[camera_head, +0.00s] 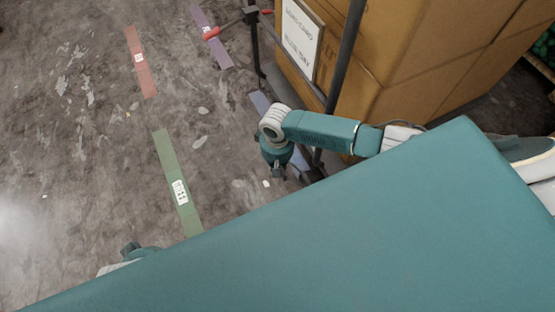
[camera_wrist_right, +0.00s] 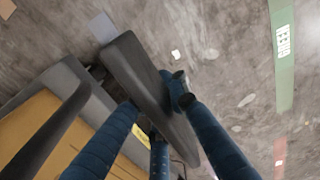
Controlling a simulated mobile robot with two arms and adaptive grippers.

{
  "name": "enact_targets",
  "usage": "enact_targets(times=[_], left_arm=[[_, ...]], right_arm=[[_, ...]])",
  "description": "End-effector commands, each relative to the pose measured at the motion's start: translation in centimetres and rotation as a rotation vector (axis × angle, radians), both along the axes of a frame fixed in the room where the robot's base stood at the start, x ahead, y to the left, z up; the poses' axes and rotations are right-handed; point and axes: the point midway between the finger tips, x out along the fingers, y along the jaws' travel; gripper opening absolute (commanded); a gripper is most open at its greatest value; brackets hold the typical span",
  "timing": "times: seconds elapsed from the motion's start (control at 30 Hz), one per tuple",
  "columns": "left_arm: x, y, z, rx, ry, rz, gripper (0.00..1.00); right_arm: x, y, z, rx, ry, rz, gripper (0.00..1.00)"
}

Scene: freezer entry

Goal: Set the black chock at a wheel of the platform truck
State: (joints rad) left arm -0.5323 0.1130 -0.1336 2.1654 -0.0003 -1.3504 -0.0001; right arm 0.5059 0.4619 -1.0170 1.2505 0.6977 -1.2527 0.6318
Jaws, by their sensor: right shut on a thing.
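My right gripper (camera_head: 283,172) points down beside the platform truck's near end. In the right wrist view its blue fingers (camera_wrist_right: 165,100) are shut on a long dark piece, which I take as the black chock (camera_wrist_right: 125,62). The chock lies close to the truck's dark grey deck edge (camera_wrist_right: 65,72); I cannot tell whether they touch. In the head view the chock is mostly hidden. The platform truck shows its dark upright post (camera_head: 346,48). No wheel is clearly visible. A small part of my left arm shows at the lower left; its fingers cannot be made out.
Cardboard boxes (camera_head: 420,60) with a white label (camera_head: 301,38) are stacked on the truck. Green (camera_head: 175,175), red (camera_head: 140,62) and purple (camera_head: 211,37) strips mark the floor. The floor at left is clear.

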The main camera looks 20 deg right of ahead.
Motion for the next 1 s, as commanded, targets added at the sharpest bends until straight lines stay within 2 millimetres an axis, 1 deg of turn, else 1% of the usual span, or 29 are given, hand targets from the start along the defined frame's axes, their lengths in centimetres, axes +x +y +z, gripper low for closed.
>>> enact_targets(times=[0.37, 0.4, 0.47, 0.5, 0.7, 0.83, 0.93, 1.0], left_arm=[[0.1, 0.0, 0.4, -0.001, -0.003, 0.001, 0.00], [0.1, 0.0, 0.5, -0.001, -0.005, 0.001, 0.00], [0.2, 0.0, 0.7, -0.002, -0.010, 0.001, 0.00], [0.3, -0.1, 0.8, -0.002, -0.012, 0.001, 0.00], [0.2, 0.0, 0.8, -0.002, -0.011, 0.001, 0.00], [-0.3, 0.1, 0.3, 0.001, 0.004, 0.000, 0.00], [-0.2, 0.0, 0.4, 0.000, 0.002, 0.000, 0.00], [-0.2, 0.0, 0.4, 0.000, 0.001, 0.000, 0.00]], right_arm=[[0.1, 0.0, -0.4, -0.001, -0.001, 0.000, 0.00], [0.1, 0.0, -0.4, -0.001, -0.001, 0.001, 0.14], [0.1, 0.0, -0.4, -0.001, -0.001, 0.001, 0.26], [0.1, 0.0, -0.4, -0.001, -0.001, 0.000, 0.34], [0.0, 0.0, -0.4, -0.001, -0.001, 0.000, 0.35], [0.0, 0.1, -0.3, 0.001, 0.000, 0.000, 0.35], [0.0, 0.0, 0.6, 0.001, -0.001, 0.000, 0.35], [0.0, 0.0, 1.7, 0.001, -0.002, 0.001, 0.35]])
